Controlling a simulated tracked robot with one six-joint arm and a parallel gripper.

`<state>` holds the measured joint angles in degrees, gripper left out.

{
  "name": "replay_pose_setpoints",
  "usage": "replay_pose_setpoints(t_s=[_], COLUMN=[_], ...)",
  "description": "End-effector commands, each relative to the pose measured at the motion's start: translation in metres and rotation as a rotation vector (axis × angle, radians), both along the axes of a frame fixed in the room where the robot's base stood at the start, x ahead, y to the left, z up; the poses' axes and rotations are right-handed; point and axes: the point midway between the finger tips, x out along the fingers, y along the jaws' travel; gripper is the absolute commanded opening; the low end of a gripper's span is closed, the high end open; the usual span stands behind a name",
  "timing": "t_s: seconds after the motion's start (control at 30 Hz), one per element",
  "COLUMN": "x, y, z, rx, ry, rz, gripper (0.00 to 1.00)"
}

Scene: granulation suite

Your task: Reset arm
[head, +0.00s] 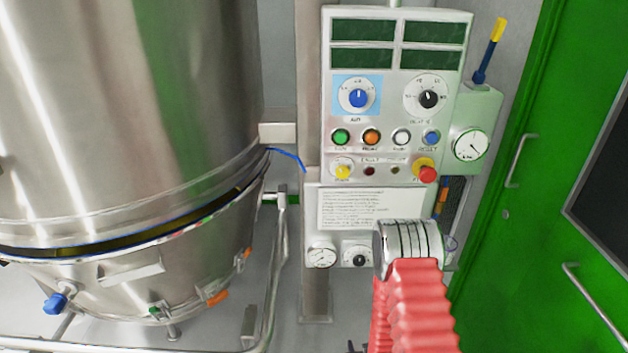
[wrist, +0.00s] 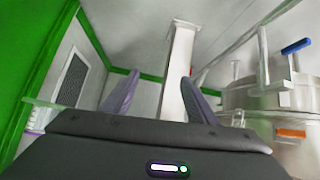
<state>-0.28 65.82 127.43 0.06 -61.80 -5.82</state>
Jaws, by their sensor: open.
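My gripper (wrist: 158,98) shows in the wrist view with its two grey-purple fingers spread apart and nothing between them. It points up toward the ceiling and a white column behind it. In the head view, my arm, with a red ribbed sleeve and a silver ringed joint, rises at the bottom right in front of the control panel's lower edge. The fingers do not show in the head view.
A control panel (head: 388,100) with knobs and coloured buttons, including a red one (head: 427,174), stands behind my arm. A large steel vessel (head: 130,110) fills the left. A green door (head: 540,190) is at right. A steel pipe rail (head: 278,255) runs beside the vessel.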

Motion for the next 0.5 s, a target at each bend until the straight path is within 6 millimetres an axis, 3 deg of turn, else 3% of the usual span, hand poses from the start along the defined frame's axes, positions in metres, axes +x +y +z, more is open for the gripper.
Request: replay_pose_setpoints(t_s=[0.27, 0.5], x=[-0.022, -0.042], y=[0.000, 0.000], z=[0.012, 0.046], rx=[0.014, 0.023], ry=[0.240, 0.411], rz=[-0.016, -0.032], gripper=[0.53, 0.53])
